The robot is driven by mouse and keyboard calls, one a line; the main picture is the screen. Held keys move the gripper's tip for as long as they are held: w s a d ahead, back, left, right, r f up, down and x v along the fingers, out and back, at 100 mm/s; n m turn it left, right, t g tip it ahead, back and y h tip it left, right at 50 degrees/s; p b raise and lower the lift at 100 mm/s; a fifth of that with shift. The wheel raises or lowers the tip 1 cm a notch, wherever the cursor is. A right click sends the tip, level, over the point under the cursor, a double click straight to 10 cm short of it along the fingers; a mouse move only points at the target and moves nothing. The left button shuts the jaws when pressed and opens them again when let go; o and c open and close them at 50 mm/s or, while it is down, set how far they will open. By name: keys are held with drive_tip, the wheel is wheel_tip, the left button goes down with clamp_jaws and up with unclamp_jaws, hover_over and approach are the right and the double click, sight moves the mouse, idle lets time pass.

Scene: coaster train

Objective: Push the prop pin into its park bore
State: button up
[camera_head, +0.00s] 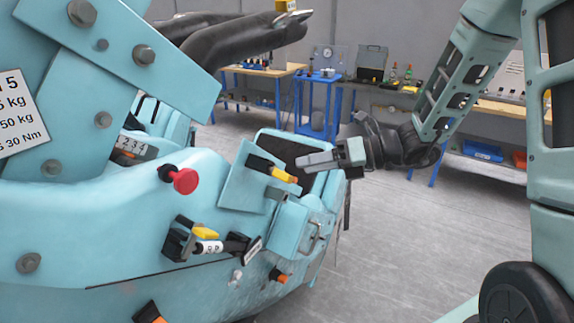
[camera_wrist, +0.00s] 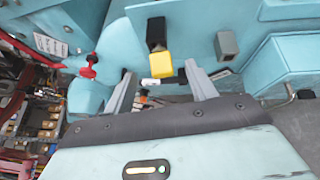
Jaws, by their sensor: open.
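A yellow-ended black pin (camera_head: 284,174), which looks like the prop pin, sticks out of a teal plate on the train's side. In the wrist view its yellow end (camera_wrist: 162,66) points toward my gripper, between the fingers' lines. A grey square socket (camera_wrist: 228,44) sits to its right on the same teal panel; it may be the park bore, but I cannot tell. My gripper (camera_head: 305,160) is just right of the yellow end. In the wrist view my gripper (camera_wrist: 160,82) has its fingers spread apart with nothing between them. Whether a finger touches the pin is unclear.
A red knob (camera_head: 185,181) projects from the teal body at left. A yellow-capped latch (camera_head: 205,233) and a latch handle sit lower down. A teal box (camera_head: 288,228) with a metal handle juts out below the pin. Open grey floor (camera_head: 400,240) lies to the right; workbenches stand behind.

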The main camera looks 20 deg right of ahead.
drive_tip(key=shift+p+x, duration=0.55)
drive_tip(key=shift+x, duration=2.55)
drive_tip(key=c, duration=1.2)
drive_tip(key=shift+s+d+p, duration=0.1)
drive_tip(key=shift+s+d, duration=0.6)
drive_tip(key=shift+s, duration=0.3)
drive_tip(key=shift+s+d+p, duration=0.15)
drive_tip(key=shift+s+d, duration=0.6)
drive_tip(key=shift+s, duration=0.25)
drive_tip(key=shift+s+d+p, duration=0.1)
drive_tip(key=shift+s+d, duration=0.6)
drive_tip(key=shift+s, duration=0.3)
drive_tip(key=s+d+p, duration=0.1)
drive_tip(key=p, duration=0.1)
drive_tip(key=s+d+p, duration=0.1)
drive_tip(key=s+p, duration=0.1)
drive_tip(key=p, duration=0.1)
drive_tip(key=s+d+p, duration=0.1)
drive_tip(key=p, duration=0.2)
drive_tip(key=shift+s+d+r, duration=0.1)
drive_tip(key=shift+s+d, duration=0.15)
drive_tip(key=shift+s, duration=0.15)
